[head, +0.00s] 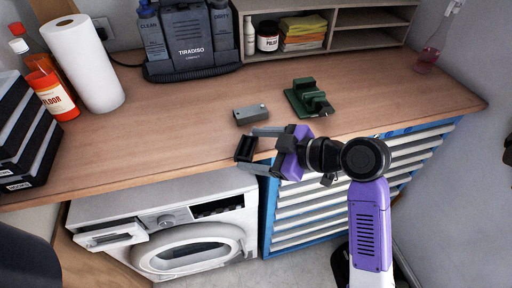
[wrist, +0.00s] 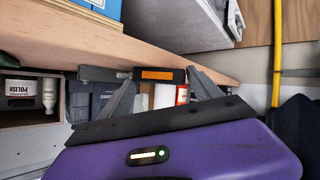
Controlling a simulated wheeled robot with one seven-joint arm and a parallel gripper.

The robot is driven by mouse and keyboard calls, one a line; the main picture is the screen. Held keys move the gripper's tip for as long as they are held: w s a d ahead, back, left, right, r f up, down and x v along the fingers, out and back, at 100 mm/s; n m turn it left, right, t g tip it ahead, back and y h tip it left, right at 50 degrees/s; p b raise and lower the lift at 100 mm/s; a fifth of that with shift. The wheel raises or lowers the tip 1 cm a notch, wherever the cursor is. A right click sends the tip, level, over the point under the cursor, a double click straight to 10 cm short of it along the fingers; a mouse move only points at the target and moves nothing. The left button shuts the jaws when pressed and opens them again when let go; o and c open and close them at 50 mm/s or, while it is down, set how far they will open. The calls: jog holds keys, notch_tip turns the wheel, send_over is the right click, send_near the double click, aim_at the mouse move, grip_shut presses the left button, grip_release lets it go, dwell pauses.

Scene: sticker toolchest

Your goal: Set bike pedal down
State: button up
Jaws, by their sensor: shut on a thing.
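The bike pedal (head: 245,148) is a small black block; in the wrist view it is a black bar with an orange reflector (wrist: 157,75). My gripper (head: 250,146) is shut on it, with one grey finger on each side. The wrist view, which is upside down, shows the pedal between the fingertips (wrist: 160,85). In the head view the pedal appears over the front edge of the wooden workbench (head: 180,130). I cannot tell the exact gap between the pedal and the bench top.
A grey box (head: 250,115) lies just behind the pedal. A green tool (head: 310,99) stands to its right. A black bucket unit (head: 192,42) and a paper roll (head: 84,65) stand farther back. The bench left of the pedal is clear. A washing machine (head: 165,225) is below.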

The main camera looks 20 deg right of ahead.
jog(key=o, duration=1.9)
jog(key=shift+r, duration=0.2)
jog(key=shift+s+d, duration=0.2)
jog(key=shift+d, duration=0.05)
jog(key=b+v, duration=0.1)
jog(key=v, duration=1)
jog(key=shift+s+d+r+b, duration=0.1)
jog(key=shift+b, duration=0.3)
